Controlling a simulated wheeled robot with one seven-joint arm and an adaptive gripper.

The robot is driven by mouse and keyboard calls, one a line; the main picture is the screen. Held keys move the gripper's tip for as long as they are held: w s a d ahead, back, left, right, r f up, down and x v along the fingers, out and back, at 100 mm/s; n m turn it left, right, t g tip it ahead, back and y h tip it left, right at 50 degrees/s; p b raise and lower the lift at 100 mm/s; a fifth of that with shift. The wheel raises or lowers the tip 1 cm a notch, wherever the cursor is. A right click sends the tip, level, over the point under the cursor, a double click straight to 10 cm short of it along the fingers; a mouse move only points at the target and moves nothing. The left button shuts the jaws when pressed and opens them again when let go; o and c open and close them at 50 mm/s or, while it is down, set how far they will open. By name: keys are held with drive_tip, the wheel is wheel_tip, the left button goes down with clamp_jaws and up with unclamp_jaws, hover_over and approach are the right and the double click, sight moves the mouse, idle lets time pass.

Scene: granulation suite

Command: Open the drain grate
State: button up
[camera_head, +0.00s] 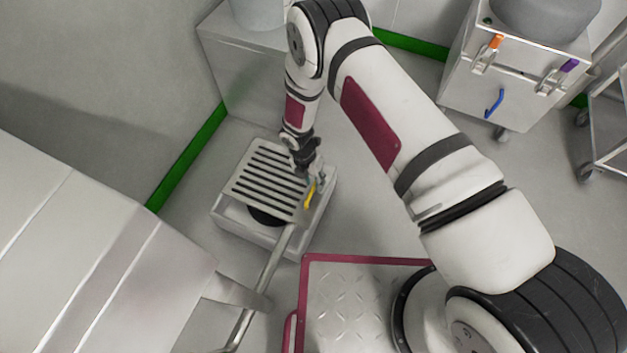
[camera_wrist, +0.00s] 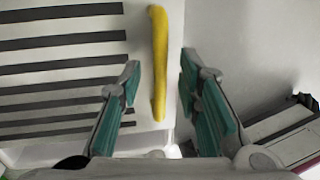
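The drain grate (camera_head: 262,181) is a pale slotted plate at the middle left of the head view. It looks raised at a tilt over a pale box-shaped drain base (camera_head: 232,228), with a dark round opening (camera_head: 266,216) showing below its edge. A yellow handle (camera_head: 309,196) is on the grate's right side. In the wrist view, the slotted grate (camera_wrist: 62,70) fills the left, and the yellow handle (camera_wrist: 158,62) lies between the two teal-padded fingers. My gripper (camera_wrist: 160,78) is open, with gaps visible on both sides of the handle. In the head view, my gripper (camera_head: 312,172) is just above the handle.
A metal pipe (camera_head: 264,283) runs from the base toward the lower left, beside a large steel housing (camera_head: 90,250). A steel cabinet (camera_head: 240,75) stands behind the drain. A wheeled cabinet (camera_head: 470,90) with coloured handles is at upper right. Floor right of the drain is clear.

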clamp_jaws()
